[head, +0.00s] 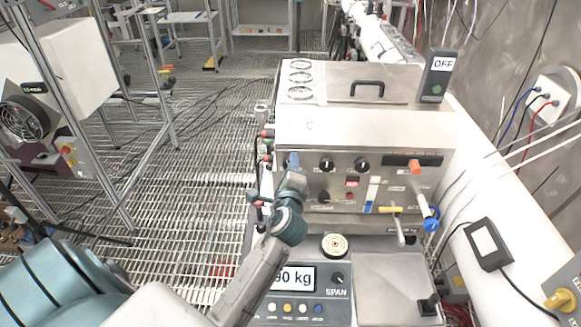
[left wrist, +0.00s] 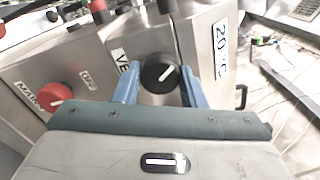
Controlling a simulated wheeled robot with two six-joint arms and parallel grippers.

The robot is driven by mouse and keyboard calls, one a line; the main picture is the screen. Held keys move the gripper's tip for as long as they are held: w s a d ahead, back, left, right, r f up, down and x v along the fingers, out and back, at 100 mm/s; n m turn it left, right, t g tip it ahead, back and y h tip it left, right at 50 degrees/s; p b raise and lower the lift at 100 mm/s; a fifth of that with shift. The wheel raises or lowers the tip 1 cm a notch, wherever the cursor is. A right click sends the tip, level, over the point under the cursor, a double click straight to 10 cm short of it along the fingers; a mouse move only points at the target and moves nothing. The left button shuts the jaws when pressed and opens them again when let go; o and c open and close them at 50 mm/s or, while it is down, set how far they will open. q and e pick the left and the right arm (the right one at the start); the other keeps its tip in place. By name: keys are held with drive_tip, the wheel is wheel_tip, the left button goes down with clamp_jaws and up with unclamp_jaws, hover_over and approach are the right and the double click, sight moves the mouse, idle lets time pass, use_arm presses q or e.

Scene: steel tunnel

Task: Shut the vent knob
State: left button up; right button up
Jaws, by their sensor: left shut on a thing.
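The vent knob (left wrist: 158,76) is a round black knob with a white pointer line, on the steel panel beside a partly covered label starting "VE" (left wrist: 120,62). In the left wrist view its pointer slants up to the right. My left gripper (left wrist: 158,88) has its two blue fingers on either side of the knob and is shut on it. In the head view the left gripper (head: 292,162) is at the left end of the machine's front panel, and it hides the knob there. My right gripper is not in view.
A red knob (left wrist: 57,95) is left of the vent knob in the left wrist view. A scale (head: 311,302) and a round tin (head: 334,245) are below the panel.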

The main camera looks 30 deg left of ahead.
use_arm(q)
drive_tip(key=shift+m, duration=3.5)
drive_tip(key=o, duration=1)
drive_tip(key=b+v, duration=0.3)
drive_tip(key=v, duration=0.7)
drive_tip(key=shift+s+d+f+b, duration=0.1)
drive_tip(key=shift+s+d+b, duration=0.05)
drive_tip(key=shift+s+b, duration=0.15)
